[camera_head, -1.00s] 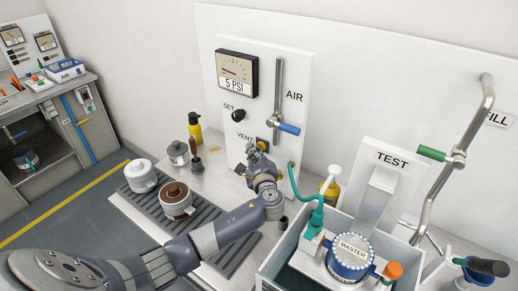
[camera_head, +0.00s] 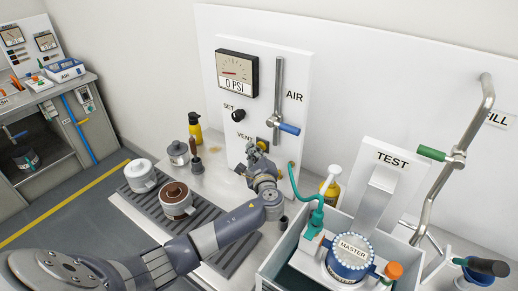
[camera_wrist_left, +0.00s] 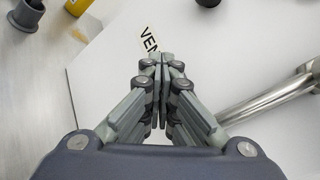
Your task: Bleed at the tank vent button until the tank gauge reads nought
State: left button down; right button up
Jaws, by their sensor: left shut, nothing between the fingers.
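The tank gauge (camera_head: 237,69) on the white panel reads 0 PSI. The VENT label (camera_head: 244,136) is on the same panel, below the SET knob (camera_head: 238,115). A yellow and dark fitting (camera_head: 263,142) shows right beside the label, partly behind my gripper; I take it as the vent button's surround. My left gripper (camera_head: 255,153) is shut and empty, with its fingertips at the panel by the label. In the left wrist view the shut fingertips (camera_wrist_left: 160,60) lie over the panel beside the label. They hide the button, so contact cannot be seen. My right gripper is out of view.
The AIR lever (camera_head: 288,128) with a blue grip is just right of my gripper. A green hose (camera_head: 296,184) runs to the MASTER unit (camera_head: 351,250) in an open box.

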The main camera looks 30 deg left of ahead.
pick_arm(q)
jog(key=shift+s, duration=0.15)
jog(key=shift+s+p, duration=0.6)
jog(key=shift+s, duration=0.2)
jog(key=s+p, duration=0.2)
jog(key=s, duration=0.3)
jog(key=shift+a+p, duration=0.25)
jog(key=shift+p, duration=0.15)
jog(key=shift+f, duration=0.1)
